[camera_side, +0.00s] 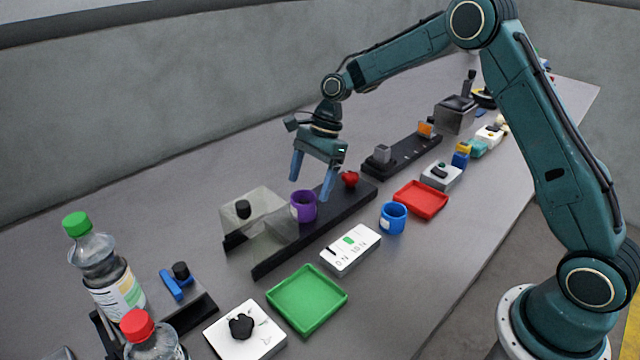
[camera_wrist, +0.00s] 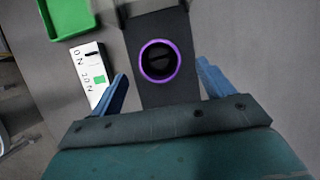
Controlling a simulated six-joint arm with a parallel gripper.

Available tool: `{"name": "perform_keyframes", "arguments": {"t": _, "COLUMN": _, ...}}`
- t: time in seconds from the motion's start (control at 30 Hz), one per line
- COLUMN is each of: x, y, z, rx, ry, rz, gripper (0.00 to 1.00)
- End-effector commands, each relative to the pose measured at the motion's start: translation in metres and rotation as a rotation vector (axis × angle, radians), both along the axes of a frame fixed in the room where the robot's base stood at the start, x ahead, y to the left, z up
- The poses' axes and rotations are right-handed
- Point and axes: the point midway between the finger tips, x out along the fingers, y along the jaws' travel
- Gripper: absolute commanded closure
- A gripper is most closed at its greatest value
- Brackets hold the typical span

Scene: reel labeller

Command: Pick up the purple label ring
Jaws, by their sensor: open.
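The purple label ring (camera_side: 304,208) stands upright on a long black rail and has a pale label patch on its side. In the wrist view its bright purple rim (camera_wrist: 141,66) is seen from above, with a dark inside. My gripper (camera_side: 311,188) has its blue fingers apart and pointing down, above and slightly beyond the ring in the side view. In the wrist view the fingertips (camera_wrist: 162,72) are spread to either side of the rail, and the ring lies ahead between them. Nothing is held.
A clear cover with a black knob (camera_side: 243,209) stands left of the ring. A red knob (camera_side: 350,178) is on the rail (camera_side: 270,262) near my fingers. A blue ring (camera_side: 393,217), a white switch panel (camera_side: 351,250), a green tray (camera_side: 307,299) and a red tray (camera_side: 420,199) lie in front.

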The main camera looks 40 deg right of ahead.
Motion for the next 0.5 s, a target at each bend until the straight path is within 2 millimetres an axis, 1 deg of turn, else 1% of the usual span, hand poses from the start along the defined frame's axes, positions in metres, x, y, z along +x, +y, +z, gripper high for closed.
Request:
{"name": "perform_keyframes", "arguments": {"t": 0.1, "x": 0.0, "y": 0.002, "z": -0.004, "rx": 0.0, "ry": -0.001, "rz": 0.001, "gripper": 0.2}}
{"name": "perform_keyframes", "arguments": {"t": 0.33, "x": 0.0, "y": 0.003, "z": -0.007, "rx": 0.0, "ry": 0.0, "rz": 0.001, "gripper": 0.2}}
{"name": "perform_keyframes", "arguments": {"t": 0.5, "x": -0.001, "y": 0.008, "z": -0.019, "rx": 0.0, "ry": 0.002, "rz": 0.002, "gripper": 0.2}}
